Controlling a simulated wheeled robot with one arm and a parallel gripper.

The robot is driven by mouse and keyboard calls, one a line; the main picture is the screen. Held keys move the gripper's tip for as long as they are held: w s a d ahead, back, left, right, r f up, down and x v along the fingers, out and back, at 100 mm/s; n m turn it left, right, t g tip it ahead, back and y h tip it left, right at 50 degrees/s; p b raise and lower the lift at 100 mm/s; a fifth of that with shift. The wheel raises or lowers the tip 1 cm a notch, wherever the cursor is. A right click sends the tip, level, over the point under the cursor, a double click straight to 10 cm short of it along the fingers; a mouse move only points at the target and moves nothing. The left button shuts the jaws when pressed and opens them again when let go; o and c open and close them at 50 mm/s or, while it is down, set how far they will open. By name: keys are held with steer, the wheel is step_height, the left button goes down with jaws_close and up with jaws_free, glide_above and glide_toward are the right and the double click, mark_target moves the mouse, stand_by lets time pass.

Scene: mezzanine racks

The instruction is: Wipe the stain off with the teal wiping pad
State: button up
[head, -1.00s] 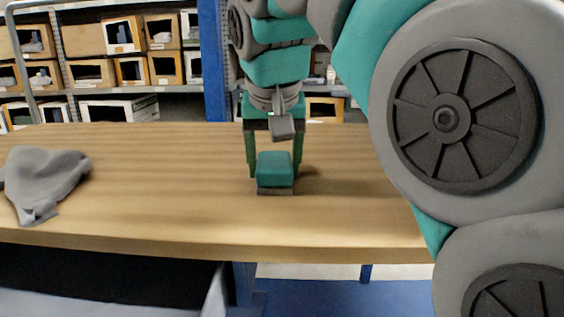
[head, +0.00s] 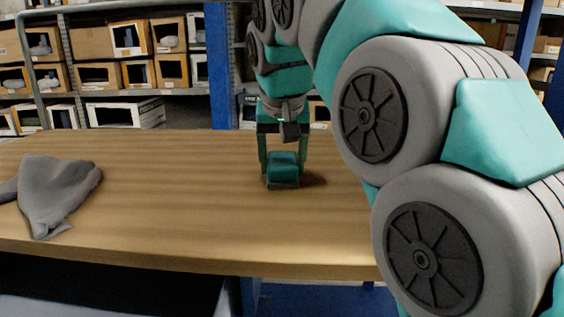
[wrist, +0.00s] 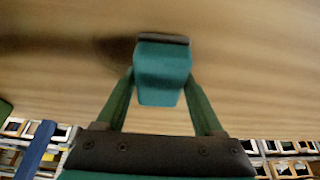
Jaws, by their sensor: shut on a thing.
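The teal wiping pad (head: 283,164) is a small block with a dark grey underside. My gripper (head: 283,158) is shut on it, one green finger on each side, low over the wooden table top. The wrist view shows the pad (wrist: 162,75) between the two fingers, its dark edge facing away from the gripper. I cannot tell whether the underside touches the wood. A dark brownish patch (head: 314,179) lies right beside the pad; it also shows in the wrist view (wrist: 112,48). I cannot tell whether it is the stain or a shadow. No other mark stands out.
A crumpled grey cloth (head: 55,192) lies on the left of the wooden table (head: 170,215). The wood between cloth and pad is clear. Racks with cardboard boxes (head: 90,42) and a blue post (head: 218,65) stand behind. My arm hides the table's right side.

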mark_target(284, 152)
steer(key=shift+w+d+f+p, duration=0.15)
steer(key=shift+w+p, duration=0.5)
steer(key=shift+w, duration=1.35)
steer(key=shift+w+p, duration=0.65)
steer(key=shift+w, duration=1.05)
steer(key=shift+r, duration=0.25)
steer(key=shift+r, duration=1.4)
